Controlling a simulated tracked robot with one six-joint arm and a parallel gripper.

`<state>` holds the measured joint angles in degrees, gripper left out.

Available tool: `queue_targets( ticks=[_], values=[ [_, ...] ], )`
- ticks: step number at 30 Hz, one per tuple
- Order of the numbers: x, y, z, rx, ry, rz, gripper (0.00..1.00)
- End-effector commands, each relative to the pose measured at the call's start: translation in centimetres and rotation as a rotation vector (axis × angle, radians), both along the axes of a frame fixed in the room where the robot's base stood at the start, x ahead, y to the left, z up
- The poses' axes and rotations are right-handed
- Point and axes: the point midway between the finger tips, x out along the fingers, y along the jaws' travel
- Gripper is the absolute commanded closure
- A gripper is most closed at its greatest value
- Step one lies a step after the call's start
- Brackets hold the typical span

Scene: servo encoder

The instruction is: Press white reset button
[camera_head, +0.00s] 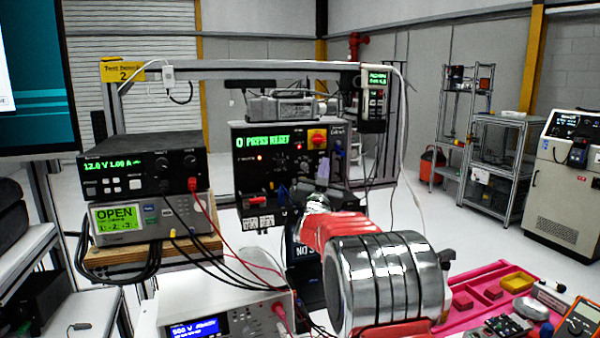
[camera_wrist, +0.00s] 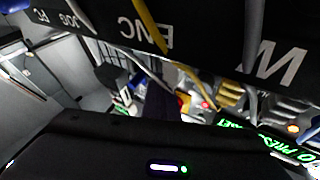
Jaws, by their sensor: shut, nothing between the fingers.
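A black tester panel (camera_head: 247,172) stands on the bench at the middle of the head view, its green display (camera_head: 283,140) reading "PRESS RESET". It also shows rotated in the wrist view, with the same display (camera_wrist: 285,145) at lower right. I cannot pick out the white reset button in either view. My silver and red arm reaches toward the panel and covers its lower right part. My gripper (camera_wrist: 160,106) shows dark in the wrist view, shut and empty, in front of the panel. Whether it touches anything cannot be told.
A red knob on a yellow plate (camera_head: 318,138) sits at the panel's upper right. Cables hang across the wrist view near my gripper. A power supply (camera_head: 145,164) stands left of the panel, with red and black leads. A pink tray (camera_head: 480,306) lies at right.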

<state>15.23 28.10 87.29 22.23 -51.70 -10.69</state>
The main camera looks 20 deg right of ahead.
Motion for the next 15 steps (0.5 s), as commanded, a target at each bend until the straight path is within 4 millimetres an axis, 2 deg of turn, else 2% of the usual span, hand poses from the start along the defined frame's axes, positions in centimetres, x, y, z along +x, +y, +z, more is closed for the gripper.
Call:
queue_targets(
  ticks=[15],
  values=[
    [-1.0, 0.1, -0.1, -0.001, 0.001, 0.000, 1.00]
  ],
)
